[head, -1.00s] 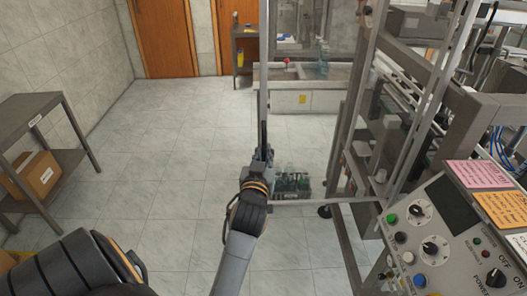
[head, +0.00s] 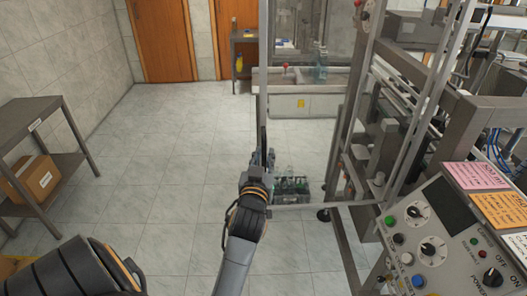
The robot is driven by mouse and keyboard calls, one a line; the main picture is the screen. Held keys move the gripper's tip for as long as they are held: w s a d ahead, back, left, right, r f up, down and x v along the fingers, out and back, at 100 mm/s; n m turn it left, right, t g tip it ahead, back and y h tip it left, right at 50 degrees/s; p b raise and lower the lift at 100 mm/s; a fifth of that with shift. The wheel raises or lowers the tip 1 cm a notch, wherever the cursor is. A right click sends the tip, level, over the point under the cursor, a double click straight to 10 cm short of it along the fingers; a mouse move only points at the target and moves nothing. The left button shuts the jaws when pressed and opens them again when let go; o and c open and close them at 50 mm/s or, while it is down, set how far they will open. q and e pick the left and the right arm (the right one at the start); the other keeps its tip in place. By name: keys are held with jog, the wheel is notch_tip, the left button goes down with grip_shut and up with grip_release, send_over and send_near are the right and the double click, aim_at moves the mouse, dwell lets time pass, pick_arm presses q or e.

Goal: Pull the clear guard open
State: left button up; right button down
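The clear guard (head: 263,60) is a tall see-through panel in a thin grey metal frame at the middle of the head view. It stands swung out from the machine on its right, with its free upright edge to the left and its bottom bar low over the floor. My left gripper (head: 263,150) is at this free edge, where a dark upright part shows. My own wrist hides most of the fingers, so their grip on the edge cannot be made out. My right gripper is out of view.
The machine frame (head: 351,130) and control panel (head: 440,240) stand at the right. A crate of bottles (head: 291,203) shows behind the guard's lower part. A grey shelf (head: 35,110) with a cardboard box (head: 36,178) stands at the left. The tiled floor between is clear.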

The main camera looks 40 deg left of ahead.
aim_at(265, 118)
pick_arm(q)
notch_tip(265, 118, up, 10)
dwell(0.4)
jog(key=shift+s+f, duration=0.1)
jog(key=shift+s, duration=0.05)
dwell(0.4)
